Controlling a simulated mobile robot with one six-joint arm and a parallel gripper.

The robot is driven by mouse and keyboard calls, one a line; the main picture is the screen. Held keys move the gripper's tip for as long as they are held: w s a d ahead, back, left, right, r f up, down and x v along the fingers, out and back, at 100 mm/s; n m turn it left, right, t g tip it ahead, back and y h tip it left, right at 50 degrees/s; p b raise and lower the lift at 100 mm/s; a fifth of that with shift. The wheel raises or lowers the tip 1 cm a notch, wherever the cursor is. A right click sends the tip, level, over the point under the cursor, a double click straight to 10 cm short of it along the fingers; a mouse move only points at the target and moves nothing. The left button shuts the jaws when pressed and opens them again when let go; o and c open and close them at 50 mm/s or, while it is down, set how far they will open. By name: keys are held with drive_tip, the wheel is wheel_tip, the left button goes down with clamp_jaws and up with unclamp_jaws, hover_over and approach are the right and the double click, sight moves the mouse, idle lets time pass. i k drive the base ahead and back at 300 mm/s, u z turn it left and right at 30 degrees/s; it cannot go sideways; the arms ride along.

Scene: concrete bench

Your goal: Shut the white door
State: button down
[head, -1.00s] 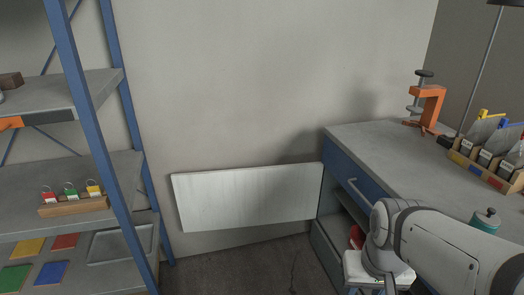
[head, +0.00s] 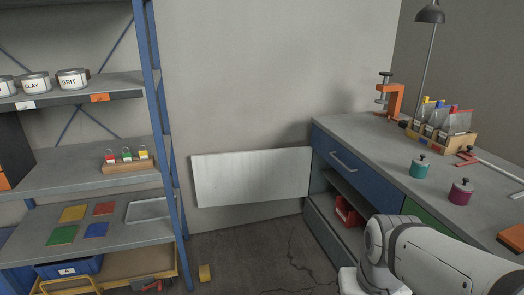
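The white door (head: 250,177) is a flat, wide panel. It stands open at the left end of the concrete bench (head: 372,143), reaching left from the cabinet in front of the wall. Its right edge meets the cabinet beneath the blue drawer (head: 347,163). The compartment behind it is open, and a red bin (head: 348,211) shows inside. My arm fills the lower right of the head view, well to the right of the door and apart from it. My gripper is out of the picture, so its state does not show.
A blue-framed shelf rack (head: 158,110) with cans, padlocks and coloured tiles stands at left. A small yellow block (head: 205,273) lies on the floor by it. An orange clamp (head: 391,97), jars and a lamp stand on the bench. The floor before the door is clear.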

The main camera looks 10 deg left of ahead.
sight(238, 178)
drive_tip(key=u, duration=0.45)
drive_tip(key=i, duration=0.9)
drive_tip(key=u, duration=0.4)
drive_tip(key=i, duration=1.1)
drive_tip(key=z, duration=0.55)
drive_tip(key=k, duration=0.9)
drive_tip(key=z, duration=0.2)
drive_tip(key=i, duration=0.9)
drive_tip(key=u, duration=0.1)
